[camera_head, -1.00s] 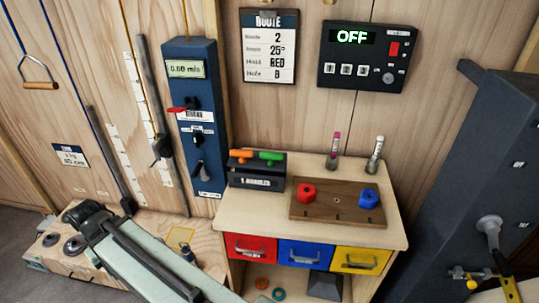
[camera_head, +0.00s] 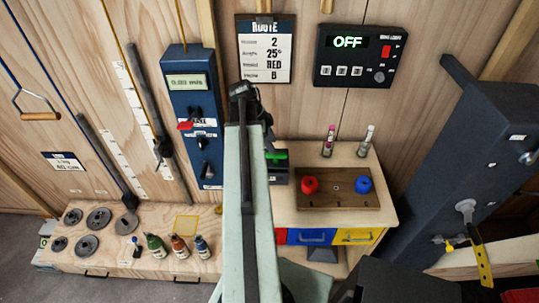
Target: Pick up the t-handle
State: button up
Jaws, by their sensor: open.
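The black T-handle holder (camera_head: 279,176) stands at the left of the wooden cabinet top, mostly hidden behind my arm. The green T-handle (camera_head: 277,155) shows in it just right of my arm. The orange T-handle is hidden now. My gripper (camera_head: 252,98) is the dark end of my raised arm, in front of the wall and above the holder in the picture. It is open, with nothing seen in it. Its fingertips are small and hard to make out, and its distance from the handles cannot be told.
A brown board (camera_head: 337,201) with a red hold (camera_head: 310,185) and a blue hold (camera_head: 362,184) lies right of the holder. Two marker-like tubes (camera_head: 329,141) stand behind it. A blue wall box (camera_head: 193,110) with levers is left of my arm. Bottles and discs sit on the low bench (camera_head: 120,255).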

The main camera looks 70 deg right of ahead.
aim_at(276, 155)
notch_tip(276, 155, down, 3)
jog(key=shift+d+r+b, duration=0.1)
jog(key=shift+r+b, duration=0.1)
jog(key=shift+b, duration=0.75)
jog(key=b+x, duration=0.5)
jog(key=shift+f, duration=0.1)
jog(key=shift+r, duration=0.2)
jog(key=shift+c, duration=0.4)
grip_shut()
